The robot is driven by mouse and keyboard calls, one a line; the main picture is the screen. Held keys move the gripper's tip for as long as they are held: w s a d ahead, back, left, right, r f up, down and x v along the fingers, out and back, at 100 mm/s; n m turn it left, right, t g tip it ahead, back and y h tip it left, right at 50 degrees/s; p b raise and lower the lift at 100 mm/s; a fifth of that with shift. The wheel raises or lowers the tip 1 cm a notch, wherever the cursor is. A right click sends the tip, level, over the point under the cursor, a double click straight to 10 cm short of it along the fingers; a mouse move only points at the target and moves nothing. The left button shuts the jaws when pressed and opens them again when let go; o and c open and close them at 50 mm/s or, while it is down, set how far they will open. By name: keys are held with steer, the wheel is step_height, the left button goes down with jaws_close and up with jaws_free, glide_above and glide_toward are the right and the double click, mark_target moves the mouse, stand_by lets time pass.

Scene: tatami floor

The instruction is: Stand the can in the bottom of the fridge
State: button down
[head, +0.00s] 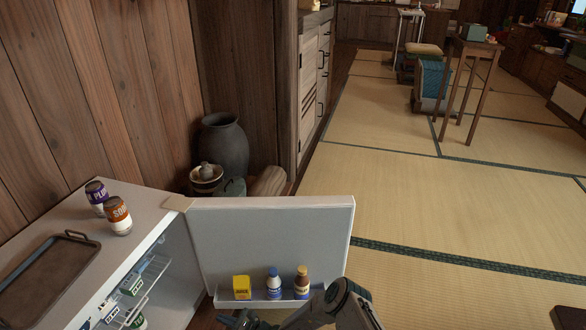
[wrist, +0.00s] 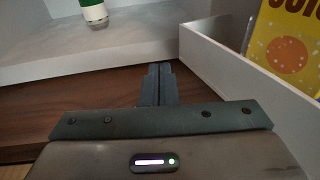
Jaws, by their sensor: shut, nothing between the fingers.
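The small white fridge (head: 183,285) stands at the lower left with its door (head: 270,235) swung open to the right. A white and green can (head: 140,321) shows low inside it, partly cut off by the frame. In the wrist view the lower part of a white and green container (wrist: 94,12), apparently this can, rests on the fridge's bottom (wrist: 130,45); its top is out of view. My gripper (wrist: 155,72) is shut and empty, in front of the fridge opening and apart from the can. In the head view it (head: 240,320) is low by the door.
The door shelf holds a yellow carton (head: 241,287) and two bottles (head: 274,285). Small boxes (head: 132,284) sit on a wire shelf inside.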

steer(key=w+f+p+v, duration=0.1)
steer(key=p+v, duration=0.2)
steer(key=v, duration=0.9)
steer(key=shift+d+f, duration=0.25)
steer(key=shift+d, duration=0.2)
steer(key=d+r+n+g+h+p, duration=0.25)
steer(key=r+n+p, duration=0.3)
steer(key=r, duration=1.05)
steer(key=d+r+n+g+h+p, duration=0.1)
steer(key=d+r+n+g+p, duration=0.35)
steer(key=r, duration=1.15)
steer(key=d+r+n+g+h+p, duration=0.2)
steer(key=r+n+p, duration=0.45)
steer(key=r, duration=1.05)
steer(key=s+d+r+n+t+h+p, duration=0.2)
steer(key=s+d+r+p, duration=0.4)
steer(key=r, duration=0.8)
steer(key=s+d+r+n+t+h+p, duration=0.1)
steer(key=s+d+r+h+p, duration=0.3)
steer(key=r, duration=1)
steer(key=s+d+r+n+t+h+p, duration=0.2)
steer(key=s+d+r+h+p, duration=0.2)
steer(key=s+d+r+p, duration=0.3)
steer(key=s+r+p, duration=0.1)
steer(key=s+r, duration=0.2)
steer(key=r, duration=0.4)
steer(key=shift+d+r+n+t+p, duration=0.2)
steer(key=shift+d+n+t+p, duration=0.1)
steer(key=shift+d+n+p, duration=0.1)
steer(key=shift+a, duration=0.2)
